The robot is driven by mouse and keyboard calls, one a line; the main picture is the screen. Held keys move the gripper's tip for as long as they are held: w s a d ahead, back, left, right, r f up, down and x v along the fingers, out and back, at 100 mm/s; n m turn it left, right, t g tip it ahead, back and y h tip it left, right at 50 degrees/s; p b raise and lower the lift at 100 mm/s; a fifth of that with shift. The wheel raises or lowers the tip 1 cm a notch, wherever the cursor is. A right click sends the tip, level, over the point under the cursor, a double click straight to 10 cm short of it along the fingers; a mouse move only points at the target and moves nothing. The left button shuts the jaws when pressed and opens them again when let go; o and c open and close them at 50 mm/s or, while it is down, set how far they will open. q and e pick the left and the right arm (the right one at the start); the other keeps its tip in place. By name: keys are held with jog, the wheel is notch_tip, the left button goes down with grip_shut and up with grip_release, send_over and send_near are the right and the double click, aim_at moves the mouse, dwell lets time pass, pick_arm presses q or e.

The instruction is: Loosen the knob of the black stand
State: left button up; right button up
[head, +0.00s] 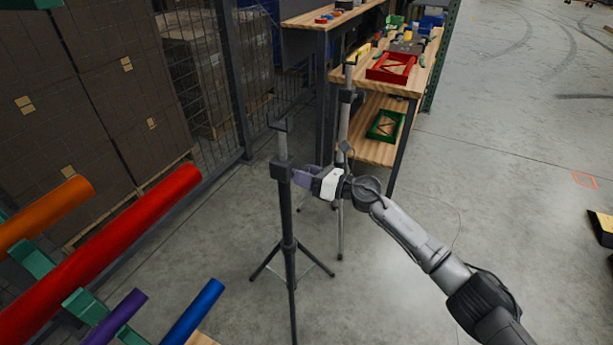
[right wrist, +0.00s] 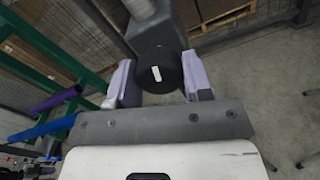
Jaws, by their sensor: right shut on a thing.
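The black stand (head: 286,215) stands upright on its tripod legs in the middle of the head view. My right gripper (head: 303,176), with purple fingers, reaches the collar on its post from the right. In the right wrist view the black round knob (right wrist: 160,70) with a white mark sits between the two fingers of the gripper (right wrist: 158,82), which is shut on it. The white mark runs nearly upright in that view. The stand's grey collar (right wrist: 163,38) shows behind the knob. In the head view the knob is hidden by the fingers. My left gripper is not in view.
A second, lighter stand (head: 343,125) stands close behind, to the right. A wooden workbench (head: 397,83) with red and green trays is at the back. Coloured tubes (head: 120,240) on a green rack fill the left front. Floor at the right is mostly clear.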

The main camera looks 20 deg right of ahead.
jog(key=o, duration=0.9)
jog(key=p+v, duration=0.3)
jog(key=v, duration=1)
jog(key=shift+s+d+p, duration=0.3)
